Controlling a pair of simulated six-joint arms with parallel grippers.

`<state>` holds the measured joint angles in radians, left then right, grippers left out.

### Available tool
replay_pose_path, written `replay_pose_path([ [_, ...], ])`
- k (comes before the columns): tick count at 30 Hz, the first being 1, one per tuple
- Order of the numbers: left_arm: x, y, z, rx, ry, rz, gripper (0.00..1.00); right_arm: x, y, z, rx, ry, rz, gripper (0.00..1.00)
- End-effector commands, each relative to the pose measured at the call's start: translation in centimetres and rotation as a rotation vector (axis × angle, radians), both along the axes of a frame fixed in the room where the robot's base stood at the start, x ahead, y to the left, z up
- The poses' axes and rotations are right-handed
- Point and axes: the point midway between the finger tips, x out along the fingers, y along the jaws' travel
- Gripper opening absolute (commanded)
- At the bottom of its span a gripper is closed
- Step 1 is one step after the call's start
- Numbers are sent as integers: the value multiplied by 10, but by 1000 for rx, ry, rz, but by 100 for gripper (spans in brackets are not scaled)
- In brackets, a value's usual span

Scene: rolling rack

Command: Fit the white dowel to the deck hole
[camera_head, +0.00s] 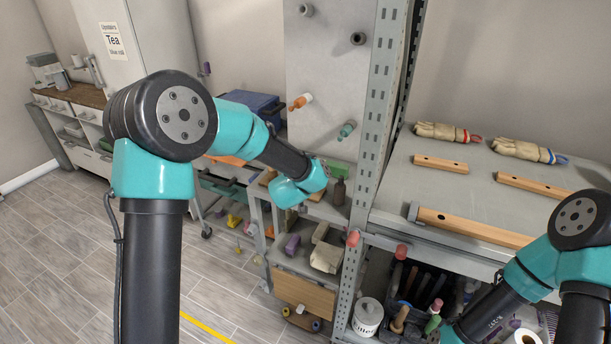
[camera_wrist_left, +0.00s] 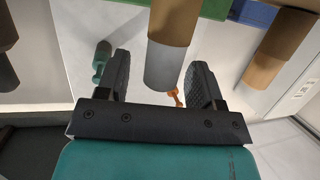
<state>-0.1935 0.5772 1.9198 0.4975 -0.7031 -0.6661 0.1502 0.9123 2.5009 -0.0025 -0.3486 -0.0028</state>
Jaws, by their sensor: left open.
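In the left wrist view, my left gripper (camera_wrist_left: 160,62) is open. A cylinder with a pale grey-white end (camera_wrist_left: 170,65) and a brown part shows between its spread jaws; no grip on it is visible. It may be the white dowel, but I cannot be sure. A second brown and tan cylinder (camera_wrist_left: 284,48) is to the right. In the head view, my left wrist is in front of the middle shelf unit and its jaws are hard to make out. My right arm enters at lower right, its gripper out of frame. I cannot make out a deck hole.
An upright panel (camera_head: 325,70) carries an orange peg (camera_head: 300,102) and a teal peg (camera_head: 346,130). A slotted metal post (camera_head: 378,120) stands right of it. A grey shelf (camera_head: 455,200) holds wooden bars and gloves. A dark bottle (camera_head: 339,192) stands near my left wrist.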

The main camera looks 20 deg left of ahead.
Motion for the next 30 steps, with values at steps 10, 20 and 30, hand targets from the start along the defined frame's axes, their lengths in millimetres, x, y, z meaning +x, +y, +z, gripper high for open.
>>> replay_pose_path([
  [10,0,0,0,0,0,0,51,0,0,0,0,0,0,77],
  [20,0,0,0,0,0,0,20,0,0,0,0,0,0,77],
  [30,0,0,1,0,0,0,8,0,0,0,0,0,0,77],
])
